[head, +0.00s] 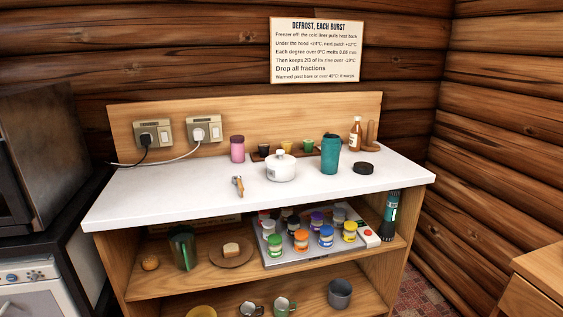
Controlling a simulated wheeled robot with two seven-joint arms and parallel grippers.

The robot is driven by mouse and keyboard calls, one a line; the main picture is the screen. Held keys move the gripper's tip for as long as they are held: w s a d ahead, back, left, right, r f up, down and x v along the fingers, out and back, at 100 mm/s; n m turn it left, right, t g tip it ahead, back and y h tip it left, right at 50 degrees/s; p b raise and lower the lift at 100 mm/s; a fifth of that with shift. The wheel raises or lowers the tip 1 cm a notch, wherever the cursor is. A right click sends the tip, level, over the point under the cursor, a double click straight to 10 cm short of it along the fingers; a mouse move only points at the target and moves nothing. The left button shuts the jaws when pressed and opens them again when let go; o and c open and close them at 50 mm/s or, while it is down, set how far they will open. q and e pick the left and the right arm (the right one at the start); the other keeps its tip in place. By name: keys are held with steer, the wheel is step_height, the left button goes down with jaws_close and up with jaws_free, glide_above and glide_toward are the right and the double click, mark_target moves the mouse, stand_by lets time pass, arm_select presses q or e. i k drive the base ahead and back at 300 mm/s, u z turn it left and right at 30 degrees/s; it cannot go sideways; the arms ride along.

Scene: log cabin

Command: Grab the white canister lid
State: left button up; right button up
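A white, squat, pot-like canister (281,172) stands upright on the white counter, near its middle. Its white lid (281,158) appears to sit on top, with a small knob. A separate round black lid (364,168) lies flat on the counter to the right, beside a teal tumbler (330,158). Neither of my grippers is in view.
A small tool (238,185) lies front-left of the canister. The counter's left part is clear. Shelves (150,285) below hold jars and mugs.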

mark_target(280, 160)
steer(key=z, duration=1.15)
steer(key=i, duration=1.45)
steer(key=u, duration=2.6)
